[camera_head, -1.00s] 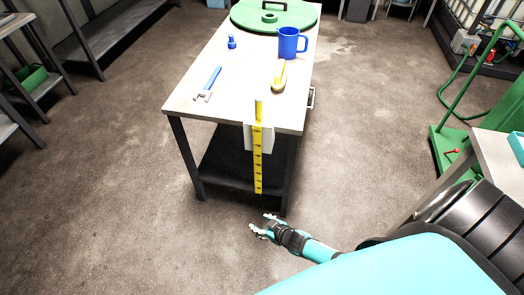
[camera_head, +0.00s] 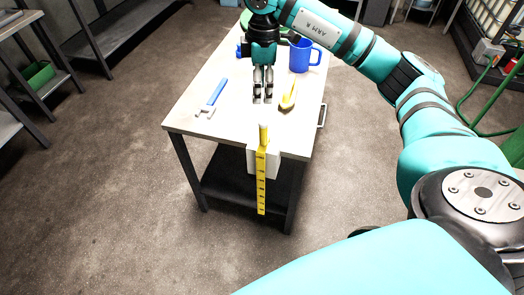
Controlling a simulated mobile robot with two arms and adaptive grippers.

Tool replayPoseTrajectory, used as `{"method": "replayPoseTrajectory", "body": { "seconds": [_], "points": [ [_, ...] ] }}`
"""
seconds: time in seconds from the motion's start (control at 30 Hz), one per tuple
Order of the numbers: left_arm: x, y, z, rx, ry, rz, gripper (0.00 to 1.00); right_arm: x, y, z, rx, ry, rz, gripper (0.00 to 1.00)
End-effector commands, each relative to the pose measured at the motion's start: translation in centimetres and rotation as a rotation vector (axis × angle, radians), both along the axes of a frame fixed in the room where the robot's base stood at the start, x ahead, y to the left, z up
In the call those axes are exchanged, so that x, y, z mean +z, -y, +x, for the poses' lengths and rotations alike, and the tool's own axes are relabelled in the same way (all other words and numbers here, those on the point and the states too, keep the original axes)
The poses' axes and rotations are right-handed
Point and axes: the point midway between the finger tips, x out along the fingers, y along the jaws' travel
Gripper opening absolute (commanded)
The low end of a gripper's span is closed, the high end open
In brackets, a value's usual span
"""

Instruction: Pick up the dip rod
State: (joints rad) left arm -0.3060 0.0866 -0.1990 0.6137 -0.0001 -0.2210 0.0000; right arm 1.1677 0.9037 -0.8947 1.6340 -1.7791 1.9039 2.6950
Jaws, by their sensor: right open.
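The dip rod (camera_head: 261,180) is a yellow graduated strip with black marks. It hangs upright in a white holder (camera_head: 273,161) at the table's front edge, its pale top end rising above the tabletop. My right gripper (camera_head: 263,101) points down over the table, behind the rod's top in the picture and apart from it. Its fingers are open with nothing between them. My left gripper is not in view.
The table (camera_head: 185,118) carries a blue-handled tool (camera_head: 216,92) at left, a yellow-handled brush (camera_head: 288,98) and a blue mug (camera_head: 300,56) at right. Floor in front is clear.

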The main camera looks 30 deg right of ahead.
Motion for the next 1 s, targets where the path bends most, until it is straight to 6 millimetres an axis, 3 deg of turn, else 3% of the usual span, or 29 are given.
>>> {"method": "replayPoseTrajectory", "body": {
  "seconds": [0.13,0.6,0.87,1.0],
  "points": [
    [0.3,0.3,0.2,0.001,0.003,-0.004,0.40,-0.9,1.1,-0.3,-0.044,-0.009,-0.045,0.50],
    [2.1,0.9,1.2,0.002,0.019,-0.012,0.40,-10.3,0.9,-0.2,-0.040,-0.007,-0.039,0.50],
    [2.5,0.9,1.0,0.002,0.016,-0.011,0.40,-12.2,0.8,-0.1,-0.039,-0.008,-0.038,0.50],
    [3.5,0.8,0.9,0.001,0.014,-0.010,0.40,-14.2,0.5,0.1,-0.039,-0.010,-0.037,0.50]
  ]
}}
